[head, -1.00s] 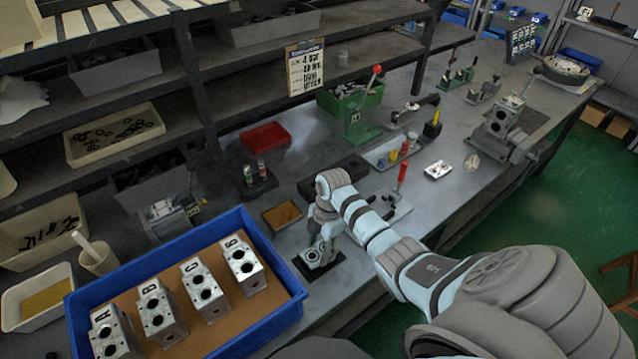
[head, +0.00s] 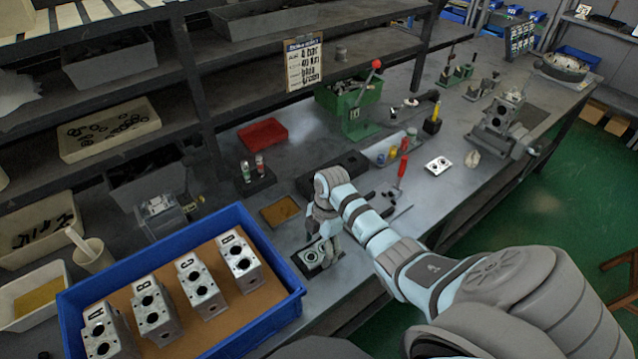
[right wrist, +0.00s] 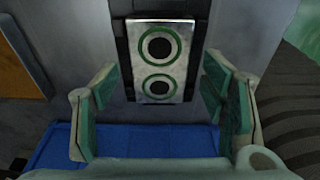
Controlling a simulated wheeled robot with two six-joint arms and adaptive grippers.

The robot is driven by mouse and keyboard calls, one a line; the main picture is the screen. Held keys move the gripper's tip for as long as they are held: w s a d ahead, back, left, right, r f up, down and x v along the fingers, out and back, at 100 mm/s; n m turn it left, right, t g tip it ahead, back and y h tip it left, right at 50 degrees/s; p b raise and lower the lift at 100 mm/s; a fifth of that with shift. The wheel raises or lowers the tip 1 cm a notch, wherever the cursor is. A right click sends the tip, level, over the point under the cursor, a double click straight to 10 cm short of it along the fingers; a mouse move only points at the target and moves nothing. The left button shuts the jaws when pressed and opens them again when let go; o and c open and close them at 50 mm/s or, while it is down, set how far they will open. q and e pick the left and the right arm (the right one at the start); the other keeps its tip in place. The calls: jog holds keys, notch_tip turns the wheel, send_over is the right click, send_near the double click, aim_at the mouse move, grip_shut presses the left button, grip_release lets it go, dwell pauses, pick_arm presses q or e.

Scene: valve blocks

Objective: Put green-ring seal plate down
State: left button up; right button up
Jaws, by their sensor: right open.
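The seal plate is a silver plate with two green rings around dark holes; in the right wrist view the plate (right wrist: 160,61) lies on a dark base between and beyond my fingers. In the head view the plate (head: 318,252) sits on a black base on the bench, right of the blue tray (head: 300,284). My right gripper (head: 328,236) is just above it, pointing down. In the right wrist view the right gripper (right wrist: 160,105) has its fingers spread wide, clear of the plate on both sides. My left gripper is not in view.
The blue tray holds valve blocks, the rightmost one (head: 240,262) being nearest the plate. A shallow tan tray (head: 280,212) lies behind the plate. A red bin (head: 263,133), a green press (head: 358,115) and a red-handled tool (head: 402,170) stand further back.

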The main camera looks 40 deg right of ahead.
notch_tip(320, 180, up, 11)
jog(key=d+p, duration=0.1)
jog(key=shift+d+r, duration=0.2)
jog(key=shift+d, duration=0.15)
